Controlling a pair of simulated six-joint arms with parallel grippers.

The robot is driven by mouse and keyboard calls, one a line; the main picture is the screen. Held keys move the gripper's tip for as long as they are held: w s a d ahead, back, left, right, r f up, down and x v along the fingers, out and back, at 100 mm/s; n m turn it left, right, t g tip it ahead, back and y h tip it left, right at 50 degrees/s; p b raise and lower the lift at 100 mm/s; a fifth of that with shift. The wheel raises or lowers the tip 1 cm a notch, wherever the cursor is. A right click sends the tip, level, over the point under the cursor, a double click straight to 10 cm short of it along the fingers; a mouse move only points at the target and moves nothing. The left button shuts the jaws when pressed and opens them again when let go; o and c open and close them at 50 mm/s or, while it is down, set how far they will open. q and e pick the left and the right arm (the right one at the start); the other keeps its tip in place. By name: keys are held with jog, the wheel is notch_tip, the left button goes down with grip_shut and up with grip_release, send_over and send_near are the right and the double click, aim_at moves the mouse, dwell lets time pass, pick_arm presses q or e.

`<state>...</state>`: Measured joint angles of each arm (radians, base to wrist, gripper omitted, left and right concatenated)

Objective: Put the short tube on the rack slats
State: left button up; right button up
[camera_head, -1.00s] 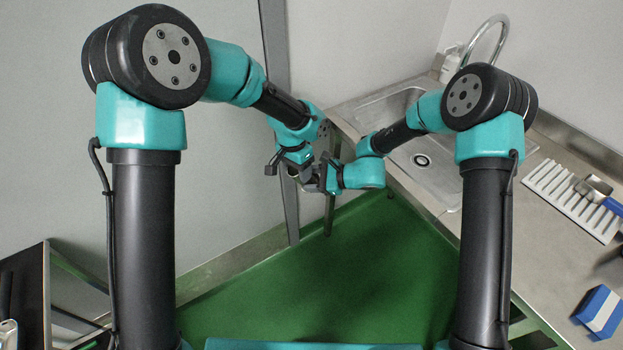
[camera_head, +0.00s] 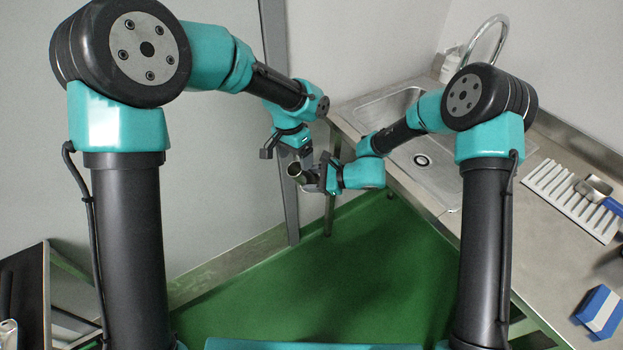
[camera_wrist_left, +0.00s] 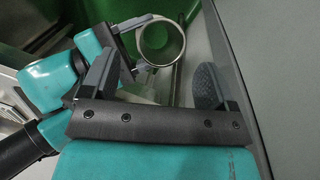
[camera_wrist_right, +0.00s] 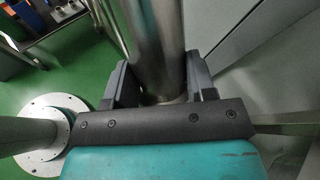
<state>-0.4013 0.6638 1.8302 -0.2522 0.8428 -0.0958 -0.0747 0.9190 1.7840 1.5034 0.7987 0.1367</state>
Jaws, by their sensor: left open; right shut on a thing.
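The short tube (camera_head: 296,171) is a shiny metal cylinder. My right gripper (camera_head: 314,178) is shut on it and holds it in the air over the green floor. In the right wrist view the tube (camera_wrist_right: 156,42) stands up between the two fingers. In the left wrist view its open round end (camera_wrist_left: 161,64) faces the camera, beyond my left fingers. My left gripper (camera_head: 284,150) is open and empty, just above and left of the tube, apart from it. The white slatted rack (camera_head: 547,182) lies on the counter at the right, far from both grippers.
A metal utensil (camera_head: 592,187) with a blue handle lies across the rack's right part. A blue and white block (camera_head: 599,310) sits on the steel counter (camera_head: 525,240) nearer me. A sink (camera_head: 430,170) with a tap lies behind. A dark shelf (camera_head: 30,290) stands at left.

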pick_arm(q)
notch_tip(320, 180, up, 7)
jog(key=shift+w+a+f, duration=0.15)
jog(key=shift+w+a, duration=0.15)
jog(key=shift+a, duration=0.05)
jog(key=a+f+n+t+h, duration=0.1)
jog(key=a+f+n, duration=0.2)
jog(key=a+f, duration=0.35)
jog(key=a+f+n+t+h, duration=0.1)
jog(key=a+f+n+h, duration=0.15)
jog(key=f, duration=0.75)
jog(key=s+a+f+n, duration=0.2)
jog(key=s+a+f, duration=0.1)
jog(key=s+f, duration=0.6)
jog(key=s+a+f+n, duration=0.2)
jog(key=s+f, duration=0.6)
jog(key=s, duration=0.5)
jog(key=shift+s+a+f+y, duration=0.35)
jog(key=shift+a+y, duration=0.1)
jog(key=shift+a, duration=0.3)
